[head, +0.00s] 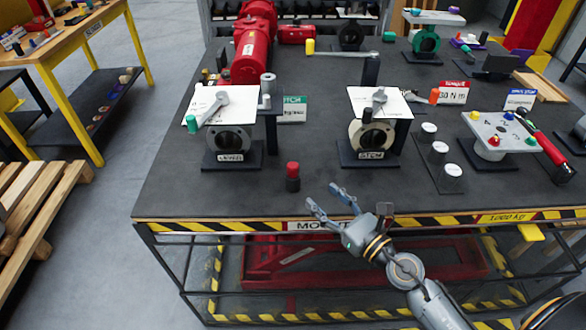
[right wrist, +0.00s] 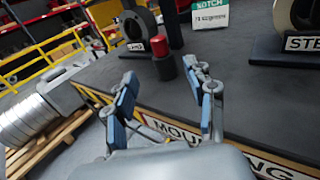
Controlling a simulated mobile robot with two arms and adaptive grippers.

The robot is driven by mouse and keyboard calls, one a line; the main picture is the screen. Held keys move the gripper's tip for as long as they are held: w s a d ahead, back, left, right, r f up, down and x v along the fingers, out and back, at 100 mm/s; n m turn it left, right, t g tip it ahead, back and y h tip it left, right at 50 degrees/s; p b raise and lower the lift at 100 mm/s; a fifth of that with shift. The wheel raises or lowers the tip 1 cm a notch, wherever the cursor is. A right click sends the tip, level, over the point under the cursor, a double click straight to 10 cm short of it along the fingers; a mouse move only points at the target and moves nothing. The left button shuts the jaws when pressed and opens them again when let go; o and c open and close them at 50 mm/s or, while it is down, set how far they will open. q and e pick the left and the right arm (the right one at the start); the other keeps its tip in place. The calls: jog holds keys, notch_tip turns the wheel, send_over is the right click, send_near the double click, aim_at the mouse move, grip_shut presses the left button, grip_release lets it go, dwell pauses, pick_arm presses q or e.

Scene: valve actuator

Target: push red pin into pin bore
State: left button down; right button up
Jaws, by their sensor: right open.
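The red pin (head: 293,169) stands upright with its red head on top of a dark round base on the bench. It also shows in the right wrist view (right wrist: 160,46), beyond the fingers. My right gripper (head: 322,196) is open and empty, just right of and nearer than the pin, at the bench's front edge. Its two fingers show spread apart in the right wrist view (right wrist: 163,88), with the pin ahead between them and not touched. I cannot make out the pin bore for certain. My left gripper is in neither view.
Two round valve stands (head: 229,143) (head: 374,135) rise behind the pin, each with a white plate on top. The bench top (head: 190,190) is clear around the pin. A striped edge runs along the front.

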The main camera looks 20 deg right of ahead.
aim_at(296, 172)
jog(key=p+x, duration=0.1)
jog(key=x, duration=0.6)
jog(key=shift+p, duration=0.35)
jog(key=shift+w+a+r, duration=0.15)
jog(key=shift+w+a, duration=0.1)
jog(key=shift+w, duration=0.3)
jog(key=p+x, duration=0.1)
jog(key=x, duration=0.3)
jog(key=shift+w, duration=0.15)
jog(key=shift+c, duration=0.4)
grip_shut()
